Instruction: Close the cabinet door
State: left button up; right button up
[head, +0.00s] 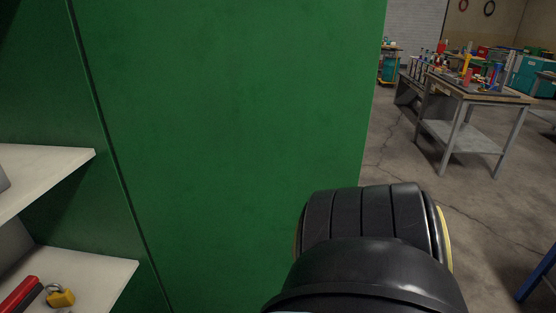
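A large green cabinet door (235,120) fills the middle of the head view. It stands open, with a seam along its left side where it meets the green cabinet interior. The cabinet's pale shelves (50,165) show at the left edge, uncovered. A thick black part of my own arm is at the bottom, in front of the door's lower right edge. I cannot tell whether it touches the door. Neither gripper shows in this view.
A red tool (18,294) and a yellow padlock (61,296) lie on the lower shelf. To the right is open concrete floor (410,165) with a metal workbench (470,125) holding colourful items. A blue leg (537,275) stands at the far right edge.

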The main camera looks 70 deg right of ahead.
aim_at(224, 119)
jog(key=k, duration=1.3)
jog(key=u, duration=3.15)
jog(key=k, duration=2.65)
jog(key=z, duration=2.35)
jog(key=i, duration=0.5)
jog(key=u, duration=0.05)
